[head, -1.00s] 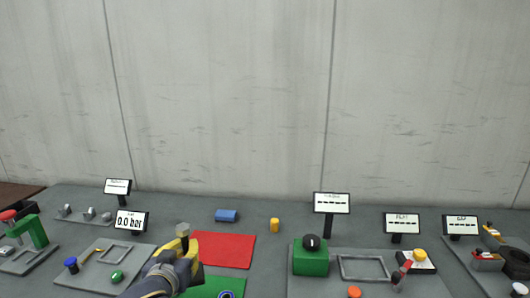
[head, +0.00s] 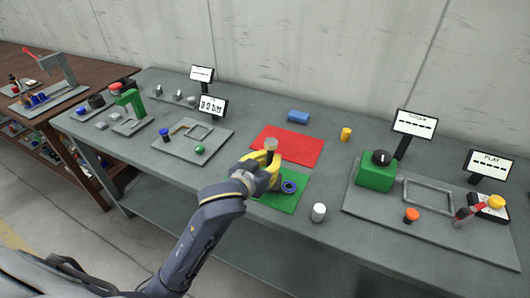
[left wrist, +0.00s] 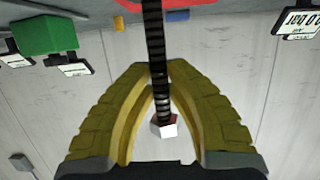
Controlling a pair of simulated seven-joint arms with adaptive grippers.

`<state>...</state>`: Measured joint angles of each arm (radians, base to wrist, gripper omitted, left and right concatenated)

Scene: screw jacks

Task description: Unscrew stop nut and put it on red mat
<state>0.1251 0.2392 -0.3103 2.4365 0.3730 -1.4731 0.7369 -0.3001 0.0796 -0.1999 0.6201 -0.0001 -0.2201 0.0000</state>
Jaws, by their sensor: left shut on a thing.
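My left gripper (head: 268,168) has yellow fingers and hangs over the green mat. In the left wrist view (left wrist: 156,75) its fingertips close on a dark threaded rod (left wrist: 153,35). A pale hexagonal piece (left wrist: 165,127), which looks like the stop nut, sits at the rod's end, with gaps between it and the fingers. In the head view this grey piece (head: 271,144) stands just above the fingers. The rod's other end is hidden. The red mat (head: 295,143) lies flat just behind the gripper and looks empty. My right gripper is not in view.
A blue ring (head: 289,187) lies on the green mat (head: 280,204). A white cylinder (head: 319,212) stands right of it. A blue block (head: 298,117) and a yellow cylinder (head: 346,134) stand behind. A plate with a green box (head: 375,175) is at right.

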